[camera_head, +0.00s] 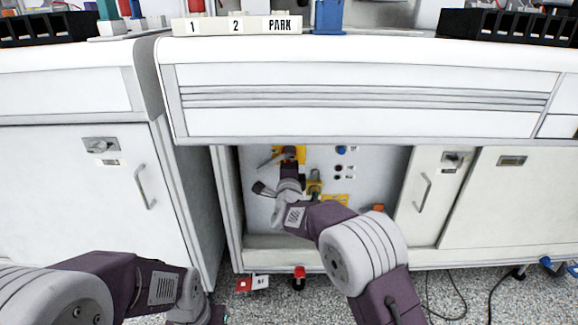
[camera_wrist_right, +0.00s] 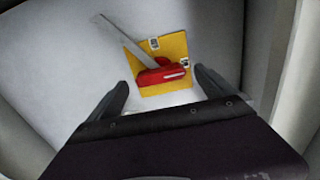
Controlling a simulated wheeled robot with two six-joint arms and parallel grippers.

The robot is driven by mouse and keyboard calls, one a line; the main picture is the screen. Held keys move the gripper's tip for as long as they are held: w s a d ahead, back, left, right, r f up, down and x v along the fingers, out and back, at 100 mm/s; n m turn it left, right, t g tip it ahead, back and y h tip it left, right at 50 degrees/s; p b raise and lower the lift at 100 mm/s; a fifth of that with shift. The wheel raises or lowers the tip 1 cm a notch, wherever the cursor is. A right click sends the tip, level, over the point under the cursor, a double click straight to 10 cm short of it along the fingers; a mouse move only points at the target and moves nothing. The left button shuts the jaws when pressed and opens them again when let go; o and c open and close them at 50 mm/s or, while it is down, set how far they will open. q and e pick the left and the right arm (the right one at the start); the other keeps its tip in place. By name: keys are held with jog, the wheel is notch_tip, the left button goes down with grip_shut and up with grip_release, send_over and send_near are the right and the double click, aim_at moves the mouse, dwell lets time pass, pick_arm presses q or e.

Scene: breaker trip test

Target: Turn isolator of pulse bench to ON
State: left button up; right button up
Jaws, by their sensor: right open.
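The isolator is a red handle (camera_wrist_right: 163,75) on a yellow plate (camera_wrist_right: 172,50), fixed to the white back panel of an open bay under the bench. A thin grey bar (camera_wrist_right: 125,38) runs from the handle to the upper left. In the head view the yellow plate (camera_head: 300,154) is mostly hidden behind my right gripper (camera_head: 289,158). In the wrist view my right gripper (camera_wrist_right: 160,80) is open, with one finger on each side of the red handle; contact is not visible. My left gripper (camera_head: 196,316) is at the bottom edge, mostly cut off.
The bay also holds a blue knob (camera_head: 341,150), a yellow-green part (camera_head: 314,185) and another yellow plate (camera_head: 335,200). A left side wall (camera_head: 228,200) and a door (camera_head: 430,195) flank it. The bench drawer front (camera_head: 360,100) overhangs my right arm.

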jog(key=s+p, duration=0.1)
jog(key=s, duration=0.4)
jog(key=shift+s, duration=0.15)
